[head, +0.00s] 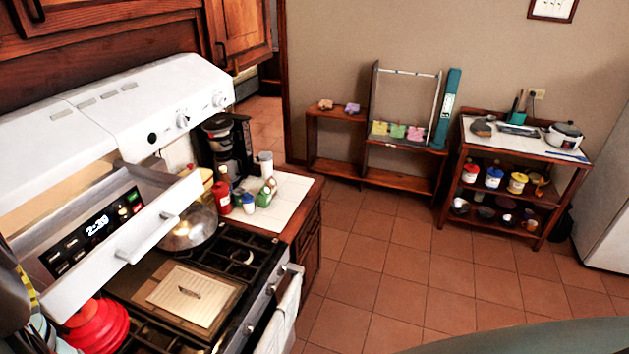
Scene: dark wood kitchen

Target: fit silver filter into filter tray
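I cannot pick out the silver filter for certain. A pale, lined rectangular panel (190,294) with a small dark mark on it lies on a brown board on the stove. I cannot tell whether it is the filter. A white appliance over the stove (130,105) has knobs, and a white front part (125,240) with a clock display and handle sticks out below it. A black coffee maker (225,150) stands on the counter behind. I cannot tell which part is the filter tray. My gripper is not in view.
A lidded pan (190,230) sits on the stove (250,262). Bottles and a white mat (285,200) occupy the counter. Red bowls (98,326) are at lower left. A low shelf (405,180) and a loaded cart (515,185) stand by the wall. The tiled floor (400,270) between is clear.

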